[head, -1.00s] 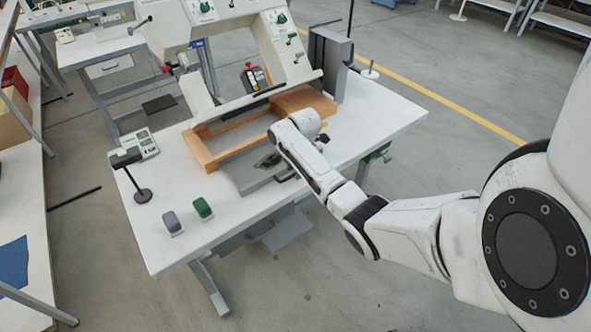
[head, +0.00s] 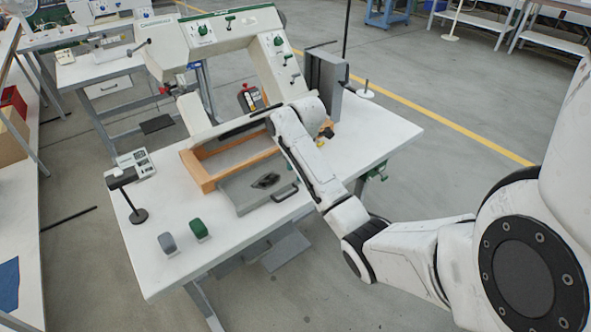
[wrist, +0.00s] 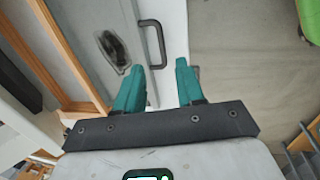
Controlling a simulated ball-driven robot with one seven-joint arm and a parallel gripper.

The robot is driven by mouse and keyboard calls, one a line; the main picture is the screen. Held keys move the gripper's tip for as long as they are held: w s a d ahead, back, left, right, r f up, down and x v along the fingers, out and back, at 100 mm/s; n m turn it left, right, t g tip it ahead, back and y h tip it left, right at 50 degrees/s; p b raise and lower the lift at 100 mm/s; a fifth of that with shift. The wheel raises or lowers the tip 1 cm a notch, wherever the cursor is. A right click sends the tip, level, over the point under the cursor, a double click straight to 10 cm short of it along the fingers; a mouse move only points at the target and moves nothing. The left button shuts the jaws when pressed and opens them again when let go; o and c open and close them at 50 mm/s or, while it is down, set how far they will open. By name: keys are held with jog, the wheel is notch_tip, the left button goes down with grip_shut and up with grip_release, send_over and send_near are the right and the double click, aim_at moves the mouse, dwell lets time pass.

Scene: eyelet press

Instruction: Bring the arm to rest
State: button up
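My gripper (wrist: 158,67) is open in the wrist view, its two green fingers apart with nothing held between them. A grey panel (head: 238,196) with a dark handle (head: 285,193) lies at the front of the press on the white table. The handle also shows in the wrist view (wrist: 160,42), just beyond the fingertips; I cannot tell how far below them it is.
The press (head: 225,40) stands over an orange wooden frame (head: 205,178). A grey upright box (head: 325,80) stands at the table's back right. A black stand (head: 137,214) and two small blocks, grey (head: 167,243) and green (head: 199,229), are at left. The table's right side (head: 380,130) is clear.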

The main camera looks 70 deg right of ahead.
dwell(0.3)
jog(key=w+a+f+m+y, duration=0.1)
jog(key=a+f+m, duration=0.15)
jog(key=a, duration=0.95)
jog(key=w+a+f+m+y, duration=0.15)
jog(key=a+f, duration=0.25)
jog(key=a, duration=0.7)
jog(key=s+a+m+h, duration=0.1)
jog(key=s+a+m, duration=0.7)
jog(key=s+a, duration=0.4)
jog(key=s, duration=0.5)
jog(key=shift+s+a+f+m+g+h, duration=0.2)
jog(key=shift+f+m+g+h, duration=0.1)
jog(key=shift+g+h, duration=0.1)
